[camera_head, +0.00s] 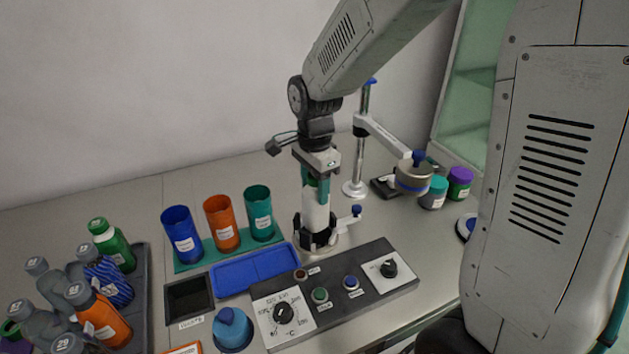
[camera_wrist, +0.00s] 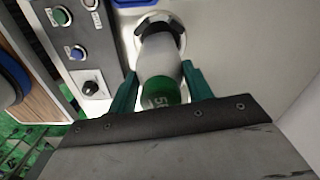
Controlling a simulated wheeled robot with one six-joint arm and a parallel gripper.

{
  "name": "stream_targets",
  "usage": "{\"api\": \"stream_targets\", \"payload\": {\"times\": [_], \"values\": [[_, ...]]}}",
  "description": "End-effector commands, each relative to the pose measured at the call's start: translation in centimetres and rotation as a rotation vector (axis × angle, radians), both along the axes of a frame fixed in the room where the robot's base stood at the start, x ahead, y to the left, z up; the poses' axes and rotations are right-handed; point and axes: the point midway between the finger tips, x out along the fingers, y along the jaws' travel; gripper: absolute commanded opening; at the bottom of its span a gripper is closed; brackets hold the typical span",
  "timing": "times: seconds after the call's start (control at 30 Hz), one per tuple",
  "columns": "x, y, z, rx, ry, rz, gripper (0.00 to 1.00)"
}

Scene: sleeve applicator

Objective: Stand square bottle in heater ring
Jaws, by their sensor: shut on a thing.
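My gripper (camera_head: 315,182) points straight down with its teal fingers shut on a pale bottle (camera_head: 316,213). The wrist view shows the bottle (camera_wrist: 158,58) between the fingers, its green cap (camera_wrist: 160,92) towards me with a partly legible number. The bottle looks upright. Its lower end is at the black, clawed heater ring (camera_head: 312,237), which stands behind the control panel. The ring (camera_wrist: 160,24) also shows around the bottle's far end in the wrist view. The bottle's base is hidden, so I cannot tell whether it rests on the bottom.
A control panel (camera_head: 340,300) with knobs and buttons lies in front. Blue, orange (camera_head: 222,223) and teal sleeves stand left, behind a blue tray (camera_head: 254,270). Several bottles crowd a dark rack (camera_head: 143,290) at far left. A post with a side arm (camera_head: 385,137) stands close behind right.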

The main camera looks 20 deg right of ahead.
Motion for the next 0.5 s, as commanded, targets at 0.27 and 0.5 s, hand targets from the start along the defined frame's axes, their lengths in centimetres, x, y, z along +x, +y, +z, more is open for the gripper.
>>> {"api": "stream_targets", "payload": {"times": [0.27, 0.5], "values": [[0.0, 0.0, -1.2, 0.000, 0.001, 0.000, 0.01], [0.0, 0.0, -2.1, 0.000, 0.001, 0.000, 0.01]]}}
